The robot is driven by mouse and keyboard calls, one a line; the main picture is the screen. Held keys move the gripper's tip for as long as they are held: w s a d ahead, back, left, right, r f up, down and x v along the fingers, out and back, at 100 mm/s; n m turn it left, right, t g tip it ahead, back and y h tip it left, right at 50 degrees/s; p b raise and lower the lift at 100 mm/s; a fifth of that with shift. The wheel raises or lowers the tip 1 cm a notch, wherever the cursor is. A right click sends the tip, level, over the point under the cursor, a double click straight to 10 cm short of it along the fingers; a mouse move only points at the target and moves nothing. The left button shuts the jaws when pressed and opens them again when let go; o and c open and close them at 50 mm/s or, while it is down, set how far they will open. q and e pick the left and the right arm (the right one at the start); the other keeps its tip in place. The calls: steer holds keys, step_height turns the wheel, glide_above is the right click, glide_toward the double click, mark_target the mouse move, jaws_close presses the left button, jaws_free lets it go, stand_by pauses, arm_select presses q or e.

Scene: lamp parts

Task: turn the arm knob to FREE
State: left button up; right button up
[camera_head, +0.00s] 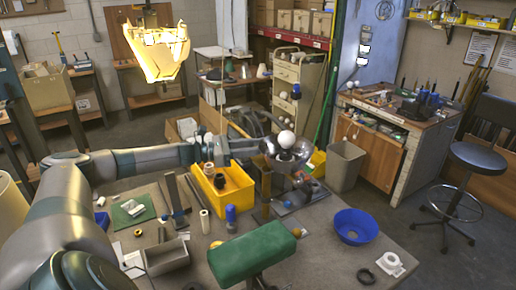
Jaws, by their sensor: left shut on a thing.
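A metallic lamp (291,157) with a round white bulb (286,138) stands on the right half of the bench, behind the blue bowl. My left arm reaches across from the left, and my left gripper (268,147) is at the lamp's left side. It is shut on a small part there, which the jaws and the small size hide. I cannot make out the arm knob or its marks. A small red and green patch (308,168) shows at the lamp's right side. My right gripper is not in view.
A yellow bin (222,184) stands left of the lamp. A green padded block (252,252), a blue bowl (356,226), a grey tray (166,257) and a white ring-shaped part (390,264) are nearer. Bare bench top lies around the bowl.

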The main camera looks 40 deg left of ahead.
arm_select(q)
steer(key=shift+s+d+f+n+t+y+b, duration=0.1)
steer(key=shift+d+f+n+t+y+b, duration=0.1)
steer(key=shift+n+t+y+b, duration=0.45)
steer(key=shift+d+r+n+y+b, duration=0.1)
steer(key=shift+n+y+b, duration=0.35)
steer(key=shift+y+b, duration=0.35)
steer(key=shift+s+d+r+n+t+y+p, duration=0.15)
steer(key=shift+n+t+y+p, duration=0.25)
steer(key=shift+y, duration=0.25)
steer(key=shift+w+d+r+n+t+y+p, duration=0.1)
steer(key=shift+n+t+y+p, duration=0.15)
steer(key=shift+n+y+p, duration=0.25)
steer(key=shift+s+d+n+y+p, duration=0.15)
steer(key=shift+n+y+p, duration=0.6)
steer(key=shift+y, duration=0.75)
steer(key=shift+n+t+y, duration=0.25)
steer(key=shift+t+y, duration=0.05)
steer(key=o, duration=0.8)
steer(key=shift+f, duration=0.2)
